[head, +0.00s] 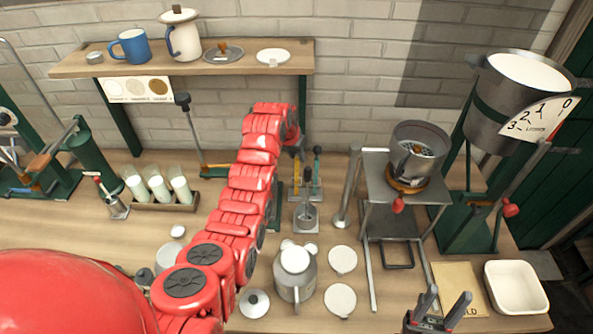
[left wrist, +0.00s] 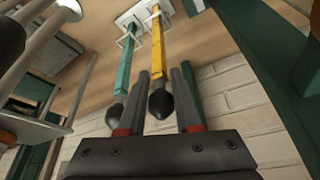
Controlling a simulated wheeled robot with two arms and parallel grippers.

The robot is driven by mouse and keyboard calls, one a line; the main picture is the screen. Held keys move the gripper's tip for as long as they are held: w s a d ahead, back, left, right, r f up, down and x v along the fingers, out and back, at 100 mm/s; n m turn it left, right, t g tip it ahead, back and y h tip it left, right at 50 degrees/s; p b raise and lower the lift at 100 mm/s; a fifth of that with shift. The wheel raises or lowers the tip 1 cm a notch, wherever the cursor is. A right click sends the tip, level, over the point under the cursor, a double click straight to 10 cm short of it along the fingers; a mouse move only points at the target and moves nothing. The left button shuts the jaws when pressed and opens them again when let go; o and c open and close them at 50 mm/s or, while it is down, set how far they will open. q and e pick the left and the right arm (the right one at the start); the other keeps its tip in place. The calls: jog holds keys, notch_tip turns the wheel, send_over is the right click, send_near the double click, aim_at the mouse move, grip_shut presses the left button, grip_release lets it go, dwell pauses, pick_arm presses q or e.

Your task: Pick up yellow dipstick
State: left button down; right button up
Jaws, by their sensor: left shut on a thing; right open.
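The yellow dipstick (head: 297,176) stands upright in a small rack (head: 306,196) behind the middle of the counter, beside a green dipstick (head: 317,168). In the left wrist view the yellow dipstick (left wrist: 158,45) ends in a black knob between the fingers of my left gripper (left wrist: 164,98). That gripper is shut on the knob, and the stick's far end is still at the rack's white holder. The green dipstick (left wrist: 122,72) is just outside the fingers. In the head view my left arm partly hides this grip. My right gripper (head: 438,308) is open and empty at the bottom right.
A shelf (head: 190,62) with a blue mug hangs behind. A white tray (head: 517,286) sits at the right.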

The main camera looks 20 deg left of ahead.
pick_arm(q)
jog(key=shift+f, duration=0.15)
dwell(0.8)
jog(key=shift+r+b, duration=0.35)
jog(key=shift+b, duration=0.05)
notch_tip(320, 180, up, 8)
jog(key=b, duration=0.3)
jog(key=shift+w+b, duration=0.1)
jog(key=shift+b, duration=0.3)
jog(key=shift+r, duration=0.7)
